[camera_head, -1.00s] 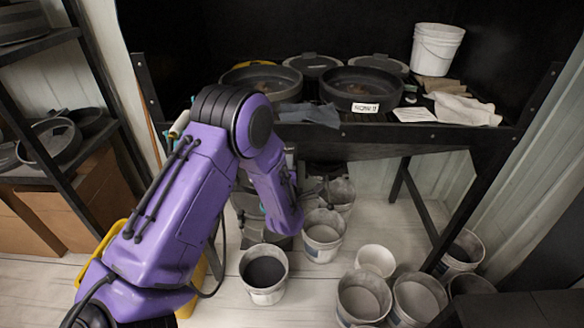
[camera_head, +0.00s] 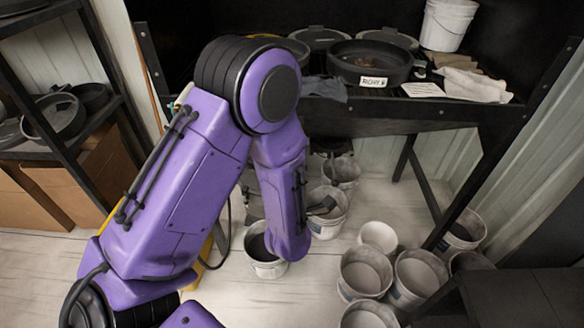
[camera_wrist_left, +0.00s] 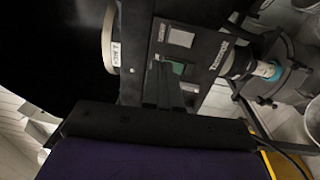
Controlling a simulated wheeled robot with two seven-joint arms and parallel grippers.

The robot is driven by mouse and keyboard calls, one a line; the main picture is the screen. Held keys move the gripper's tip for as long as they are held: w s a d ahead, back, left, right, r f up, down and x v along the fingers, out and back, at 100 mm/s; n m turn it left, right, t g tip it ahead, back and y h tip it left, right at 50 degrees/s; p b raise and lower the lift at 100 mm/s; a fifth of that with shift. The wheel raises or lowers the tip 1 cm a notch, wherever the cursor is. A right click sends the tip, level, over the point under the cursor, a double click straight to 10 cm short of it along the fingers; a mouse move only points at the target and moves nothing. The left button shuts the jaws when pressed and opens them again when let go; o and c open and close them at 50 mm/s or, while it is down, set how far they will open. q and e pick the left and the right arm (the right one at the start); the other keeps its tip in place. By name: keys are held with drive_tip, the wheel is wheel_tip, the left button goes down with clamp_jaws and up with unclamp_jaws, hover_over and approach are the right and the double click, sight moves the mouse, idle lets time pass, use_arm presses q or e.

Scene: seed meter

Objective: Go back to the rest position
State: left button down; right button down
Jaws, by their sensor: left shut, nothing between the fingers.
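My left arm comes in from the left in the head view, its purple elbow raised high and its forearm hanging down. The forearm hides most of my left gripper there. In the left wrist view the slim dark fingers of my left gripper (camera_wrist_left: 166,84) are together, with nothing seen between them. Behind them is a dark machine panel (camera_wrist_left: 208,48) with pale lettering and a small green patch. I cannot tell whether the fingers touch it. My right gripper is not in view.
A black bench (camera_head: 420,113) holds a labelled round pan (camera_head: 369,64), cloths (camera_head: 474,84) and a white bucket (camera_head: 447,24). Several buckets, including a grey one (camera_head: 365,272), stand on the floor below. A shelf (camera_head: 62,150) stands at the left. Pale floor (camera_head: 60,270) is bare at lower left.

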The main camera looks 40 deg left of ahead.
use_arm(q)
drive_tip(key=shift+f, duration=0.1)
idle(0.3)
drive_tip(key=s+d+f+m+g+h, duration=0.1)
drive_tip(key=s+f+m+g+h, duration=0.15)
drive_tip(key=f+m, duration=0.35)
drive_tip(key=s+d+f+m+g+h, duration=0.1)
drive_tip(key=s+f+m+g+h, duration=0.15)
drive_tip(key=f+m, duration=0.4)
drive_tip(key=s+f+m+g+h, duration=0.1)
drive_tip(key=s+f+m+g, duration=0.1)
drive_tip(key=s+f, duration=0.6)
drive_tip(key=s+f+m+g, duration=0.3)
drive_tip(key=s+f+g, duration=0.2)
drive_tip(key=s, duration=0.9)
wheel_tip(320, 180, down, 3)
drive_tip(key=shift+a+g+h, duration=0.3)
drive_tip(key=shift+a+h, duration=0.1)
drive_tip(key=shift+s, duration=0.1)
